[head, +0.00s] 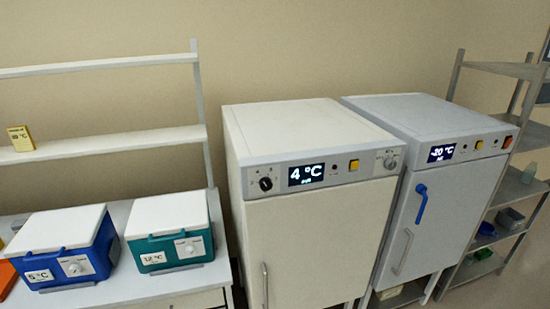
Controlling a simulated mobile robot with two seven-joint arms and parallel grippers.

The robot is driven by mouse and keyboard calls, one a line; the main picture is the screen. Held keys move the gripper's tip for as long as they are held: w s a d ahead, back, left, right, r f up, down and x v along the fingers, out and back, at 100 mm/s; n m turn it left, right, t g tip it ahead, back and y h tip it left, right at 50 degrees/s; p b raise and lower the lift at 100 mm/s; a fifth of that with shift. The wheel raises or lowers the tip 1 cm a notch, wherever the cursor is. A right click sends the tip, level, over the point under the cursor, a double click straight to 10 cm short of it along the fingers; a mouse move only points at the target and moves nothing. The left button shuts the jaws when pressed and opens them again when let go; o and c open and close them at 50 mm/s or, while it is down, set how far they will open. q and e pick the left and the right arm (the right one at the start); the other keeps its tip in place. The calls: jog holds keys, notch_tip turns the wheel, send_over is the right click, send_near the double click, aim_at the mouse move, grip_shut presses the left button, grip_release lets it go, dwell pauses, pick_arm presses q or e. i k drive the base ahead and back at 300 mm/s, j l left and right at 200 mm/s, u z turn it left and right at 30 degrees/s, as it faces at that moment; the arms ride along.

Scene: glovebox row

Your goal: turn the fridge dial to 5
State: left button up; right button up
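The fridge (310,225) is the cream cabinet in the middle of the head view, with its door shut. Its display (306,174) reads 4 °C. A black round dial (265,184) sits at the left end of its front panel, with small marks around it. A grey round knob (390,162) sits at the right end of the same panel. Neither of my grippers is in view.
A blue cooler box (66,248) and a teal one (170,235) stand on the left bench. A grey shelf rack (515,195) is at the far right.

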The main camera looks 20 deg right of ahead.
aim_at(266, 183)
jog(key=i, duration=1.2)
jog(key=l+z, duration=0.05)
jog(key=l, duration=0.1)
